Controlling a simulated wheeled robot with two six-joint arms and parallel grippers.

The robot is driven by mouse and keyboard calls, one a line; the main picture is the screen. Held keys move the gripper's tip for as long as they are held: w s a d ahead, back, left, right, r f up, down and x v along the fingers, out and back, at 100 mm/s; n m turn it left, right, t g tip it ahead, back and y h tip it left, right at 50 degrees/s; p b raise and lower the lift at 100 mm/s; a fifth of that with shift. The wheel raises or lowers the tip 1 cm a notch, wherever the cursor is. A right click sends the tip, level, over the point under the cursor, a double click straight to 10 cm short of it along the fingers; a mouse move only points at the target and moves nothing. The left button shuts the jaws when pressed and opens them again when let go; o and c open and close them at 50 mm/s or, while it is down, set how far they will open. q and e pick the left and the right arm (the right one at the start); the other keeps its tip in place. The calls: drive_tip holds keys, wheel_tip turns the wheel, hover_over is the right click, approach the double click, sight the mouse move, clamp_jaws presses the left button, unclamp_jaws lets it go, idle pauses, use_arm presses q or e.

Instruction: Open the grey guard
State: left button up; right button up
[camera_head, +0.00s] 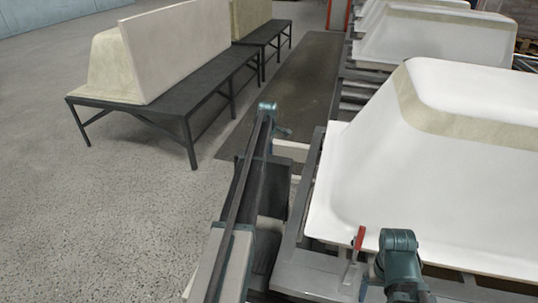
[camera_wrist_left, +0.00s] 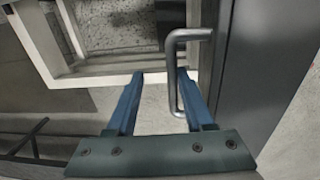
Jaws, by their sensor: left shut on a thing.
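In the left wrist view a bent metal handle (camera_wrist_left: 173,60) stands out from a dark grey panel (camera_wrist_left: 245,60), which looks like the grey guard. The bar shows nearer the right finger. In the head view my left arm reaches forward to the left of the shell frame, and its gripper is hidden. My right arm shows at the lower right, with its gripper out of view. How far the guard stands open cannot be told.
A large white tub shell (camera_head: 430,170) sits on a grey metal frame (camera_head: 305,225) at right, with a red-handled clamp (camera_head: 359,238) at its front. More shells stand behind. A dark bench (camera_head: 190,95) carries pale shells at left. The concrete floor (camera_head: 110,215) is clear.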

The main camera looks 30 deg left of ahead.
use_arm(q)
wheel_tip(320, 180, up, 14)
drive_tip(key=p, duration=1.3)
drive_tip(key=shift+s+p, duration=0.4)
drive_tip(key=shift+s, duration=0.05)
drive_tip(key=shift+d+f, duration=0.1)
drive_tip(key=shift+f, duration=0.05)
drive_tip(key=s+d+m, duration=0.5)
drive_tip(key=s+d, duration=0.1)
drive_tip(key=d, duration=0.7)
drive_tip(key=s+d+m, duration=0.5)
drive_tip(key=s+d, duration=0.2)
drive_tip(key=d, duration=0.5)
drive_tip(key=s+d+m, duration=0.7)
drive_tip(key=s+d, duration=0.2)
drive_tip(key=s, duration=0.3)
drive_tip(key=s+d+m+g+y, duration=0.1)
drive_tip(key=s+d+m, duration=0.6)
drive_tip(key=s, duration=0.5)
drive_tip(key=shift+s+d, duration=0.35)
drive_tip(key=shift+d, duration=0.65)
